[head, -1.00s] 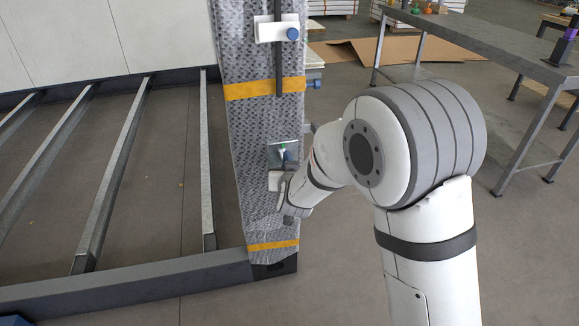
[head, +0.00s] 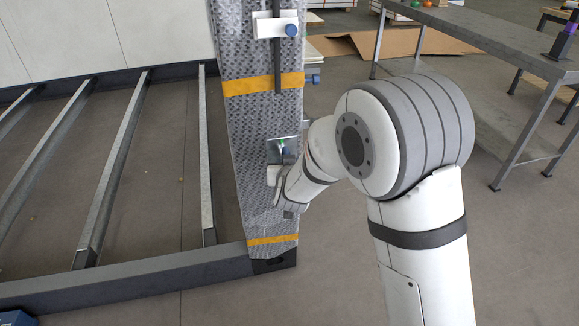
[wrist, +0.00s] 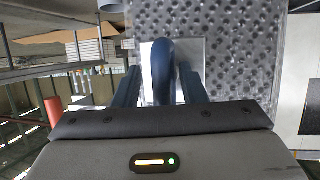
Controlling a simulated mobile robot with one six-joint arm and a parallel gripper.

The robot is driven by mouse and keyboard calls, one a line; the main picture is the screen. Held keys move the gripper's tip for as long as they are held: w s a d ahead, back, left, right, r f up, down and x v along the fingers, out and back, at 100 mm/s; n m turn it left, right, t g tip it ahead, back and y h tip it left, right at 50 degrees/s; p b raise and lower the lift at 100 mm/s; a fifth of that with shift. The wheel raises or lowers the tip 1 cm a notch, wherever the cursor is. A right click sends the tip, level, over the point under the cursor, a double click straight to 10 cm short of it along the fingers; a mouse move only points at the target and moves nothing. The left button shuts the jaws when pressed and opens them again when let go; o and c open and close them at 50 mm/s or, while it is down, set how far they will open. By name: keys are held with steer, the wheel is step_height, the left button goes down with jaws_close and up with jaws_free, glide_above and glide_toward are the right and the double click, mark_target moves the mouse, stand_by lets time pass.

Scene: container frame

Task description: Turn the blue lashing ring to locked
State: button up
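The blue lashing ring (wrist: 163,70) stands out from a pale metal plate (wrist: 187,55) on the bubble-wrapped post. In the wrist view it lies between the two dark fingers of my gripper (wrist: 161,85), seen nearly edge-on. Narrow gaps show on both sides of it, so my gripper looks open around it rather than shut. In the head view the plate (head: 283,146) shows a small green mark. My gripper (head: 277,180) is just below and in front of the plate there and hides most of the ring.
The wrapped post (head: 262,120) carries yellow bands and a white bracket (head: 268,27) with a blue knob (head: 291,30) higher up. A steel frame with crossbars (head: 115,170) lies left. A grey workbench (head: 480,38) stands right. Floor between is open.

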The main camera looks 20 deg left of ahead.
steer(key=shift+s+f, duration=0.1)
steer(key=shift+s, duration=0.1)
steer(key=p+v, duration=0.1)
steer(key=v, duration=0.6)
steer(key=shift+s+d, duration=0.15)
steer(key=shift+s, duration=0.1)
steer(key=d+r+g+p, duration=0.3)
steer(key=d+r+p, duration=0.6)
steer(key=r, duration=0.3)
steer(key=s+d+r+m+g+h+p, duration=0.2)
steer(key=s+d+r+p, duration=0.5)
steer(key=d, duration=0.5)
steer(key=s+d+r+m+g+h+p, duration=0.2)
steer(key=s+d+r+g+p, duration=0.3)
steer(key=s+d+r, duration=0.6)
steer(key=s+d+p, duration=0.1)
steer(key=s+p, duration=0.1)
steer(key=s, duration=0.1)
steer(key=shift+s+h, duration=0.25)
steer(key=shift+h, duration=0.05)
steer(key=shift+d, duration=0.1)
steer(key=shift+c, duration=0.6)
